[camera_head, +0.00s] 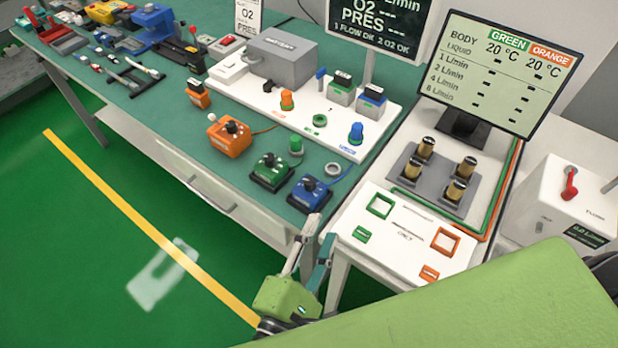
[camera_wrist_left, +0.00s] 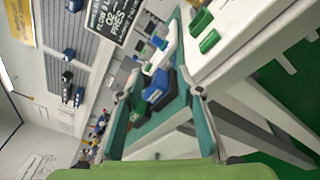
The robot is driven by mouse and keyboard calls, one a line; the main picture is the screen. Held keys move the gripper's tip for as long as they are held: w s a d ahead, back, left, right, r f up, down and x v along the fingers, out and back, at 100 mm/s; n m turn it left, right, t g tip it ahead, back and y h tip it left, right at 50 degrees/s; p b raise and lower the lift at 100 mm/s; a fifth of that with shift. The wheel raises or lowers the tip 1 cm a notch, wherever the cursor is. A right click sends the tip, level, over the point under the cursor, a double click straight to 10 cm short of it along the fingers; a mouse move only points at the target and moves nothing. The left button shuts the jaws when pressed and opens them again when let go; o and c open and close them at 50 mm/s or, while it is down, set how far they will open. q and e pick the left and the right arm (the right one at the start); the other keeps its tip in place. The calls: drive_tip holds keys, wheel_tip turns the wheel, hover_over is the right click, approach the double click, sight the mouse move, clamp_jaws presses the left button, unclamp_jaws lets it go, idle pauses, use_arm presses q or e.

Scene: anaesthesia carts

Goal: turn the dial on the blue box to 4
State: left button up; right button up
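The blue box (camera_head: 309,198) stands at the front edge of the green-topped table, with a black dial (camera_head: 309,183) on top. Its dial marking is too small to read. My left gripper (camera_head: 320,228) is open and empty, just in front of and below the box, apart from it in the head view. In the left wrist view the blue box (camera_wrist_left: 159,90) shows beyond and between the two spread fingers of the left gripper (camera_wrist_left: 160,95). My right gripper is not in view.
A green box (camera_head: 271,172) and an orange box (camera_head: 230,138) with similar knobs stand left of the blue box. A grey ring (camera_head: 333,169) lies behind it. A white panel table (camera_head: 400,235) is close on the right. Open floor lies left of the gripper.

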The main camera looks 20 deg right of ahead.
sight(310, 185)
use_arm(q)
drive_tip(key=w+n+t+y+p, duration=0.1)
drive_tip(key=w+n, duration=0.2)
drive_tip(key=n, duration=0.2)
drive_tip(key=w+d+n+t+y+p, duration=0.1)
drive_tip(key=w+n+y, duration=0.1)
drive_tip(key=w+n, duration=0.2)
drive_tip(key=w+n+t+y+p, duration=0.1)
drive_tip(key=w+n+y, duration=0.1)
drive_tip(key=w+n, duration=0.2)
drive_tip(key=shift+d+r+n+t, duration=0.1)
drive_tip(key=shift+r+n+t, duration=0.1)
drive_tip(key=shift+n, duration=0.4)
drive_tip(key=shift+d+r+n+t, duration=0.1)
drive_tip(key=shift+r+n, duration=0.05)
drive_tip(key=shift+n, duration=0.45)
drive_tip(key=shift+p+x, duration=0.35)
drive_tip(key=shift+x, duration=0.5)
drive_tip(key=shift+f, duration=0.1)
clamp_jaws()
